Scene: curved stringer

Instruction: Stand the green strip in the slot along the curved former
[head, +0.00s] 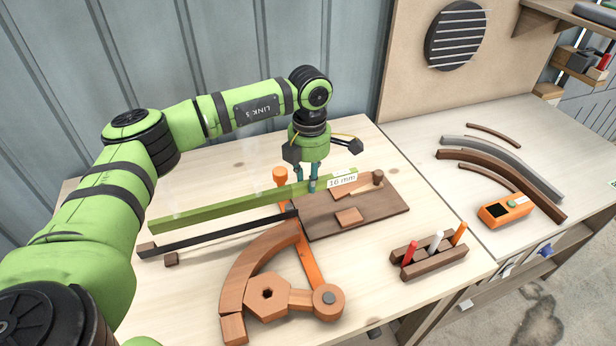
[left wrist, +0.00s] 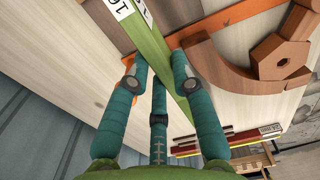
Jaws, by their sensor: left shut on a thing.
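The green strip (head: 225,211) stands on edge as a long straight piece, running from the left of the bench to the brown board. A white "16 mm" label (head: 342,180) shows near its right end. My left gripper (head: 307,186) points down and is shut on the strip near that end. In the left wrist view the strip (left wrist: 150,40) passes between the teal fingers (left wrist: 160,80). The brown curved former (head: 254,260) lies in front, apart from the strip, with a hexagonal block (head: 268,294) beside it. I cannot make out the slot clearly. My right gripper is not in view.
An orange lever (head: 310,258) crosses from a knob behind the strip to a round pivot (head: 328,302). A dark bar (head: 215,234) lies before the strip. A brown board (head: 375,211) and marker rack (head: 428,256) are right. Curved pieces (head: 500,165) lie on the right bench.

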